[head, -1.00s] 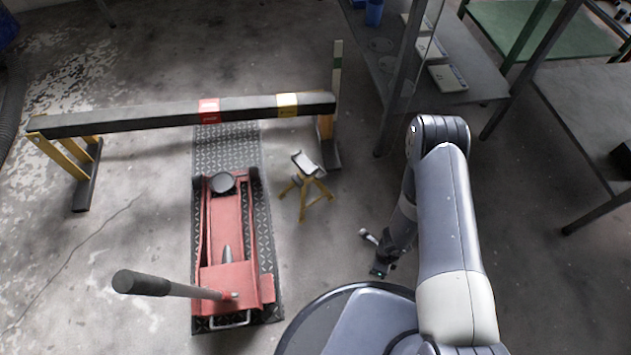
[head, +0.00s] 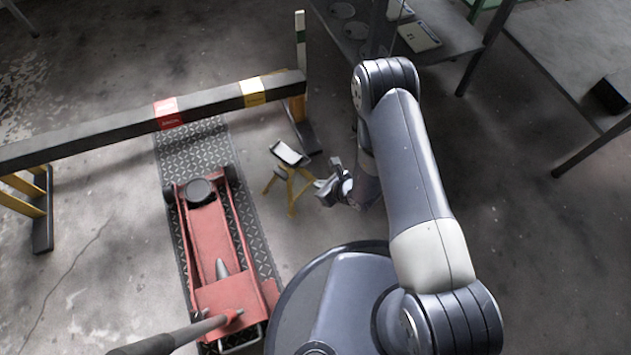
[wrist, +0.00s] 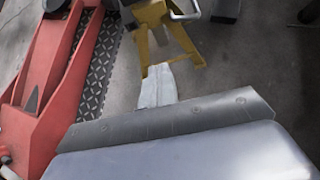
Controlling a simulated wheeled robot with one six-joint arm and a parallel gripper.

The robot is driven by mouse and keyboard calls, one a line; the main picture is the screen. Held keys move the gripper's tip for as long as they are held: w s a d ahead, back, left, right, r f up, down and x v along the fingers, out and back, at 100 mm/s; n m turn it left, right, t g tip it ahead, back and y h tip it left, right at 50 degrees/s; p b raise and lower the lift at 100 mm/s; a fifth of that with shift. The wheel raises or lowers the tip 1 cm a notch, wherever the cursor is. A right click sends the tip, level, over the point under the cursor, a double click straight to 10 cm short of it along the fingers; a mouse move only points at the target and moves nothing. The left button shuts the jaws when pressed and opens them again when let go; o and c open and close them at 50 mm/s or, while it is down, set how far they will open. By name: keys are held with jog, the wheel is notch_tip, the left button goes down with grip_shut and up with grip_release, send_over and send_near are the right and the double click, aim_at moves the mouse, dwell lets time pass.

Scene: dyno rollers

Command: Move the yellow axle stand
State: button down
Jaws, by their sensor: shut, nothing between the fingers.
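The yellow axle stand (head: 275,178) stands upright on the floor in the head view, with a grey saddle on top and splayed yellow legs. In the wrist view its yellow frame (wrist: 153,14) shows at the top, just beyond the fingertips. My gripper (head: 325,190) is close to the right of the stand in the head view, low beside its legs. The fingers (wrist: 157,86) are shut and empty. I cannot tell whether they touch the stand.
A red floor jack (head: 212,245) lies left of the stand on a diamond-plate strip (head: 190,150). A long dark beam (head: 110,140) with red and yellow bands spans behind. A grey table (head: 570,60) is at the right. Bare floor lies right of the gripper.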

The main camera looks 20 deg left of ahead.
aim_at(290, 177)
jog(key=w+a+f+b, duration=0.3)
jog(key=a+f+b, duration=0.1)
jog(key=a, duration=0.4)
jog(key=shift+w+a+f, duration=0.2)
jog(key=shift+w+f, duration=0.2)
jog(key=shift+f, duration=0.3)
jog(key=a+b, duration=0.1)
jog(key=w+a+b, duration=0.1)
jog(key=a+b, duration=0.1)
jog(key=shift+w+a+f, duration=0.2)
jog(key=shift+w+a, duration=0.15)
jog(key=shift+a, duration=0.05)
jog(key=shift+w+a+r, duration=0.2)
jog(key=shift+a, duration=0.25)
